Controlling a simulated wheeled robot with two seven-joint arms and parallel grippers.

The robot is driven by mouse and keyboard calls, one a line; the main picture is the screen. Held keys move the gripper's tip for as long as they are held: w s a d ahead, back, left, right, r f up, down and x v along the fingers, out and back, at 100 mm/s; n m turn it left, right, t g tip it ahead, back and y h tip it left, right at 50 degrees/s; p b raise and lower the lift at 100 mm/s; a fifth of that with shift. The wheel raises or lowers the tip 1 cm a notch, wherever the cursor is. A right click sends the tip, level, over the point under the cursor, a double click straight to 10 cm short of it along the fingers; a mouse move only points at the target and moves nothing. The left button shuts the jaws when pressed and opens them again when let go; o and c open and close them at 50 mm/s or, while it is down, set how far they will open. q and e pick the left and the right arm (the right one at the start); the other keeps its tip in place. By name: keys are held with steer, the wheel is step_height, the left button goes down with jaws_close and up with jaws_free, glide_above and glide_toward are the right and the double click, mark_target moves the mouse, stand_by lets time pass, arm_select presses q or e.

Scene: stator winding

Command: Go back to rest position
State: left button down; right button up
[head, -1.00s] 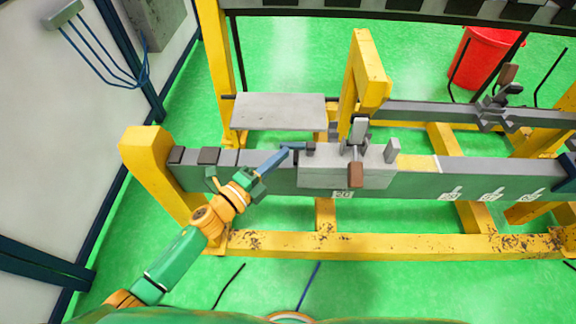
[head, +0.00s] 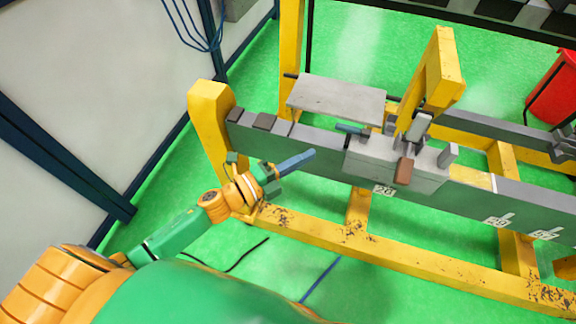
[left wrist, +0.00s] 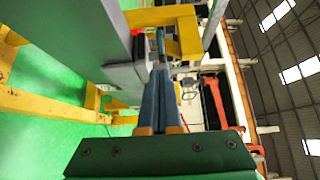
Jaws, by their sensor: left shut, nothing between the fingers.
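My left gripper (head: 308,156) shows in the head view with its blue fingers together and nothing between them. It is in front of the grey beam of the yellow frame, left of the grey clamp block (head: 400,160) and apart from it. In the left wrist view the fingers (left wrist: 158,75) lie side by side and point toward the yellow post and the block. A small dark blue-green piece (head: 352,129) lies at the left end of the clamp block. My right gripper is not in view.
The yellow frame (head: 350,229) with its grey beam (head: 320,146) spans the view ahead. A grey plate (head: 337,99) sits behind the beam. A red bin (head: 555,88) stands at the far right. A pale wall (head: 85,75) is on the left.

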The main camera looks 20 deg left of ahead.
arm_select(q)
steer(key=s+a+f+n+g+y, duration=0.1)
steer(key=s+a+f+n+y, duration=0.3)
steer(key=f, duration=0.4)
steer(key=s+a+f+n+g+y, duration=0.25)
steer(key=a+f+n, duration=0.3)
steer(key=f, duration=0.35)
steer(key=s+a+f+n+y, duration=0.35)
steer(key=f+n, duration=0.25)
steer(key=f, duration=0.2)
steer(key=s+d+f+n+g, duration=0.1)
steer(key=s+f+n+g, duration=0.1)
steer(key=s, duration=0.6)
steer(key=s+d+f+n+g+y, duration=0.1)
steer(key=s+f+n+g, duration=0.2)
steer(key=s+f, duration=0.4)
steer(key=s+d+f+n+g, duration=0.1)
steer(key=s+f+n+g, duration=0.2)
steer(key=s, duration=0.6)
steer(key=shift+f+g, duration=0.75)
steer(key=shift+f, duration=0.15)
steer(key=shift+s+d, duration=0.1)
